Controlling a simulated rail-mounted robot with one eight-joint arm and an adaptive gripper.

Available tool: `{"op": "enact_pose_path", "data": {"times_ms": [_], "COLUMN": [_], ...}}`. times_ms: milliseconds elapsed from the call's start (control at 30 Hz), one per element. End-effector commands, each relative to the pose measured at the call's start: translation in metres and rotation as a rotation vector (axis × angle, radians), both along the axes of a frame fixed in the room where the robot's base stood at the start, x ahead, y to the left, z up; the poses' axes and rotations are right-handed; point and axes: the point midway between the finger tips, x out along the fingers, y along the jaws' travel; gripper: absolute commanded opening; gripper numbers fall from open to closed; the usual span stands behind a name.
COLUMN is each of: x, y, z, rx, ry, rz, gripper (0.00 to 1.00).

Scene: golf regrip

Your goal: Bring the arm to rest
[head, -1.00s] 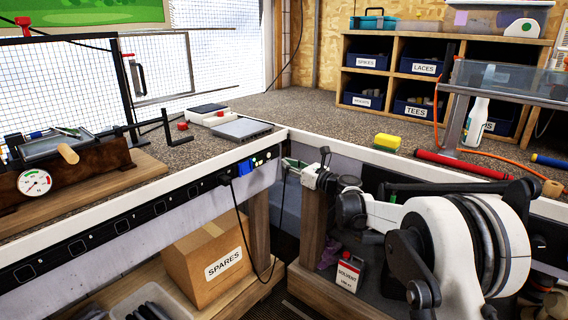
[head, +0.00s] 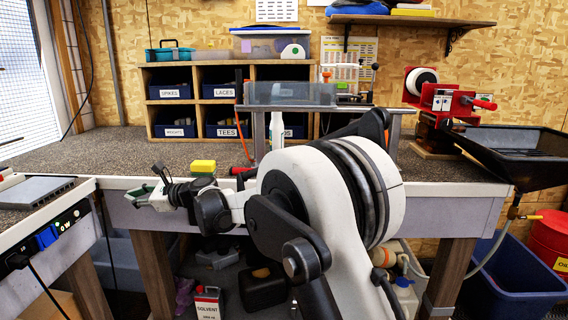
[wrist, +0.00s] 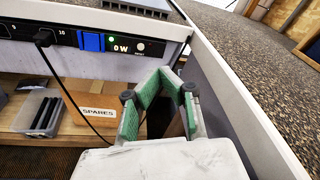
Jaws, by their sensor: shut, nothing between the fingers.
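My gripper (head: 144,191) is at the left of the head view, in front of the white bench edge (head: 120,183), near the gap where two benches meet. In the wrist view my gripper (wrist: 164,74) shows green-lined fingers with the tips together, shut and empty. The fingers point toward the inner corner between the bench fronts. They hold nothing. My arm stretches from the lower middle of the head view leftward to the gripper.
A power panel (wrist: 105,43) lies close by on the left bench front. The SPARES box (wrist: 90,112) sits below. A yellow sponge (head: 203,167), a clear tray (head: 290,94) on a stand and a spray bottle (head: 277,129) are behind my arm. A solvent can (head: 208,303) stands underneath.

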Motion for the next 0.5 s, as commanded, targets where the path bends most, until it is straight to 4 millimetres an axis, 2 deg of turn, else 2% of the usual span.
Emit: {"op": "enact_pose_path", "data": {"times_ms": [33, 200, 500], "x": [-0.001, -0.008, -0.039], "y": [-0.019, -0.078, -0.186], "z": [0.009, 0.032, 0.057], "rx": [-0.034, -0.165, -0.415], "ry": [-0.045, -0.210, -0.477], "rz": [-0.009, -0.024, -0.021], "gripper": [0.00, 0.00, 0.00]}}
